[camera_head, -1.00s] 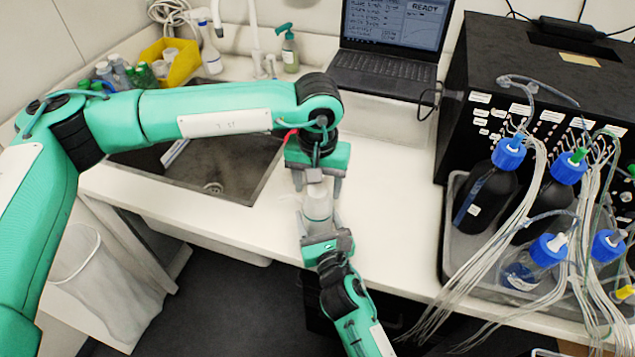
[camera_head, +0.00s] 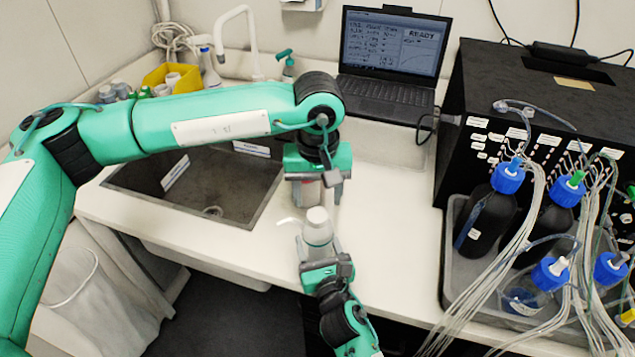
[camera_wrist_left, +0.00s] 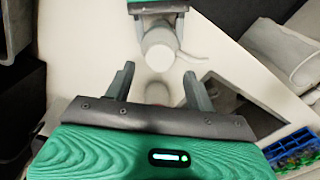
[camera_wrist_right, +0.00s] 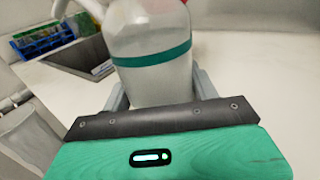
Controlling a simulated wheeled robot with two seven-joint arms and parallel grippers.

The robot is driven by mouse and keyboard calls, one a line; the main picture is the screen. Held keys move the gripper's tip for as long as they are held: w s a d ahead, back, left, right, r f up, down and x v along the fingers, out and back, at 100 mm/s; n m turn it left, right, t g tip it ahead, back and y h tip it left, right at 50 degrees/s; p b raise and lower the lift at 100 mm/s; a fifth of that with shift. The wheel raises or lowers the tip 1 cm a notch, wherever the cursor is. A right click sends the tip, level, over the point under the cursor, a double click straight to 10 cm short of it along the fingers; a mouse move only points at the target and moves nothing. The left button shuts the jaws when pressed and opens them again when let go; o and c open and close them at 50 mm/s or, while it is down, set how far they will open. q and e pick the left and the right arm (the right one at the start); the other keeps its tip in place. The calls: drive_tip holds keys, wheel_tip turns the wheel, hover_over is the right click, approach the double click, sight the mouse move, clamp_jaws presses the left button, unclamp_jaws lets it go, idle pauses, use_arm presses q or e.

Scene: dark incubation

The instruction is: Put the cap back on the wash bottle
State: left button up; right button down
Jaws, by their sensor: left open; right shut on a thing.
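The wash bottle (camera_head: 318,236) is pale with a teal band, which shows in the right wrist view (camera_wrist_right: 150,58). It stands upright in my right gripper (camera_head: 325,262), which is shut on its lower body. A white cap (camera_head: 316,214) with a thin spout pointing left sits on its top; I cannot tell how tightly it is seated. It also shows in the left wrist view (camera_wrist_left: 159,48). My left gripper (camera_head: 312,195) is open, just behind the bottle and apart from it. A greyish rounded thing (camera_wrist_left: 157,93) shows between its fingers, apparently below them and partly hidden.
A sink (camera_head: 205,185) lies left of the grippers. A laptop (camera_head: 385,75) stands behind. At the right, a grey tray (camera_head: 455,270) holds several blue-capped bottles with many tubes near a black box (camera_head: 560,80). The counter between bottle and tray is clear.

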sight(317, 215)
use_arm(q)
drive_tip(key=n, duration=0.5)
drive_tip(key=shift+r, duration=0.3)
drive_tip(key=n, duration=0.3)
drive_tip(key=shift+r, duration=0.15)
drive_tip(key=n, duration=0.6)
drive_tip(key=shift+d+r, duration=0.1)
drive_tip(key=shift+r, duration=0.25)
drive_tip(key=n, duration=0.6)
drive_tip(key=shift+r+n, duration=0.3)
drive_tip(key=n, duration=0.7)
drive_tip(key=shift+r, duration=0.35)
drive_tip(key=shift+f, duration=4)
